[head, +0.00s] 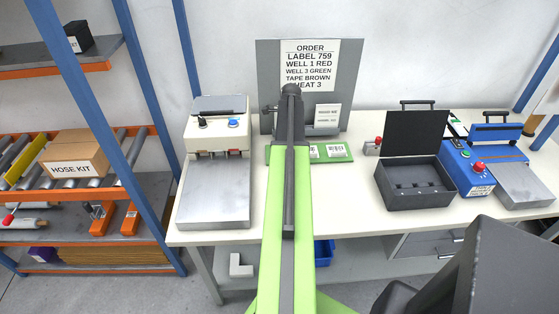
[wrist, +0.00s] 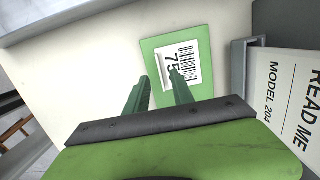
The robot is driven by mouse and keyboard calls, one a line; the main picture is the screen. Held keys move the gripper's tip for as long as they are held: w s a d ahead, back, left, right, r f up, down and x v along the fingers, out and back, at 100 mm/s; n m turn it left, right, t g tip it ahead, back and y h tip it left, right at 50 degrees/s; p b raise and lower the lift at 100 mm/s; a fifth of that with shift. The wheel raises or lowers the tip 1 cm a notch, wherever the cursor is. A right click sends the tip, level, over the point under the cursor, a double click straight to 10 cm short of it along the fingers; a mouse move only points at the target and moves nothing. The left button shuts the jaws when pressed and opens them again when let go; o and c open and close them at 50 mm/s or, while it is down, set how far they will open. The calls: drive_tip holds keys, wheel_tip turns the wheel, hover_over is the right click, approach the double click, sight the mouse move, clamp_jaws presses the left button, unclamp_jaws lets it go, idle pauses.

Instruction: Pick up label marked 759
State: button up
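A white label (wrist: 187,62) with a barcode and a number starting "75" lies on a green pad (wrist: 150,46) in the wrist view. Its last digit is hidden by a finger. My gripper (wrist: 158,75) is open and empty, its two dark green fingers apart. The right finger overlaps the label's lower part in the picture; the left one is beside the pad's left edge. I cannot tell the height above the label. In the head view my arm covers part of the green pads (head: 347,157), where two white labels show on the right, too small to read.
An order board (head: 349,68) reading "LABEL 759" stands behind the pads. A press-like machine (head: 215,195) is at left; an open black case (head: 415,197) and a blue machine (head: 465,170) are at right. The worktop (head: 340,205) is clear in front of the pads.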

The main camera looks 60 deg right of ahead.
wheel_tip(320, 180, down, 3)
drive_tip(key=shift+w+f+b, duration=0.1)
drive_tip(key=shift+w+b, duration=0.05)
drive_tip(key=shift+b, duration=0.75)
drive_tip(key=shift+a, duration=0.1)
drive_tip(key=shift+r, duration=0.2)
drive_tip(key=shift+c, duration=0.4)
clamp_jaws()
